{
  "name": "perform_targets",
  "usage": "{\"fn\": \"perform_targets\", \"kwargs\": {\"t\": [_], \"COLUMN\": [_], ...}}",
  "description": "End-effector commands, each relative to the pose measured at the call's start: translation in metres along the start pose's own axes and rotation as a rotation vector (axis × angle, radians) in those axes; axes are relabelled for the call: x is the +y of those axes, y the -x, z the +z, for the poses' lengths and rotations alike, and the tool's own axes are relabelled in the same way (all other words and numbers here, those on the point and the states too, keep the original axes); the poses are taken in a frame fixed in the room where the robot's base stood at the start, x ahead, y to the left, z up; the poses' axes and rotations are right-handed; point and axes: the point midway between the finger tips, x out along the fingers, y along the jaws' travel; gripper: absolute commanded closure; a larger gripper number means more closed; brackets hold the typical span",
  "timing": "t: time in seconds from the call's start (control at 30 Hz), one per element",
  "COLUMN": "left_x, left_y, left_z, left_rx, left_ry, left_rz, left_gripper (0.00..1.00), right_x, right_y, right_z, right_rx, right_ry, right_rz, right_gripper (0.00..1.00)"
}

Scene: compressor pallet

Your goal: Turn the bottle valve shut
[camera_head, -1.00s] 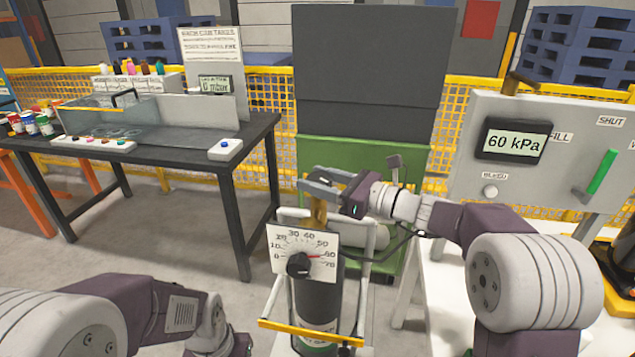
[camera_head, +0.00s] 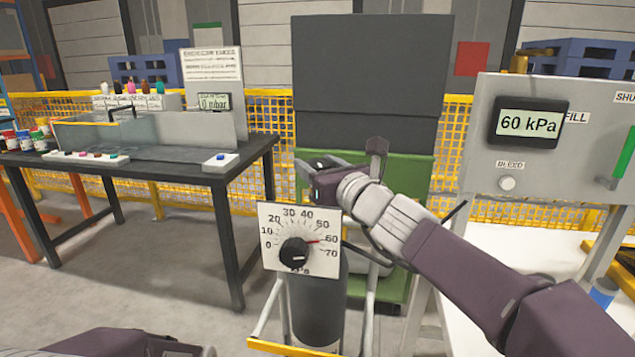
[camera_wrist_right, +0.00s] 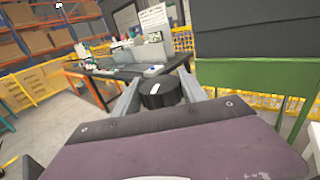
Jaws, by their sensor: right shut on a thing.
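The gas bottle (camera_head: 316,308) stands upright behind a square dial plate (camera_head: 270,230) with a black knob (camera_head: 294,252) and a red pointer near 60. My right gripper (camera_head: 308,182) is above the plate, at the bottle's top. In the right wrist view a round black valve knob (camera_wrist_right: 158,93) with a white mark sits between the two fingers (camera_wrist_right: 160,92), which are shut on it. In the head view the gripper hides this valve. Only part of my left arm shows at the bottom; its gripper is out of view.
A grey panel (camera_head: 475,165) at right has a display (camera_head: 530,122) reading 60 kPa, a BLEED knob (camera_head: 507,183) and a green lever (camera_head: 624,152). A dark workbench (camera_head: 240,172) stands left. A green-based cabinet (camera_head: 408,172) is behind the bottle. The floor between bench and bottle is clear.

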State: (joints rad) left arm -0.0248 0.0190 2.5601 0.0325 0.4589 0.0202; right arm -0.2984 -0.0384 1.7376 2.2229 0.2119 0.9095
Motion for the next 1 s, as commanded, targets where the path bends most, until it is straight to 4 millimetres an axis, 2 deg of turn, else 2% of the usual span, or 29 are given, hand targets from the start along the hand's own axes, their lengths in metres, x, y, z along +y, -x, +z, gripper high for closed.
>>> {"fn": "perform_targets", "kwargs": {"t": [0.1,0.5,0.53,0.6,0.87,1.0], "left_x": [0.0,0.0,0.0,0.0,0.0,0.0], "left_y": [-0.006,-0.006,-0.006,-0.006,-0.006,0.003], "left_z": [0.001,0.001,0.001,0.001,0.001,0.0], "left_rx": [0.0,0.0,0.0,0.0,0.0,0.0], "left_ry": [0.0,0.0,0.0,0.0,0.0,0.0], "left_rz": [0.0,0.0,0.0,0.0,0.0,0.0], "left_gripper": [0.64,0.64,0.64,0.64,0.64,0.64], "right_x": [0.0,0.0,0.0,0.0,0.0,0.0], "right_y": [0.0,0.0,0.0,0.0,0.0,0.0], "right_z": [-0.002,0.0,0.0,0.0,0.0,0.011], "right_rx": [0.001,0.001,0.001,0.001,0.001,0.0], "right_ry": [0.001,0.001,0.001,0.001,0.001,0.002], "right_rz": [-0.015,-0.022,-0.022,-0.022,-0.021,-0.021], "right_gripper": [0.91,0.91,0.45,0.29,0.29,0.29]}}
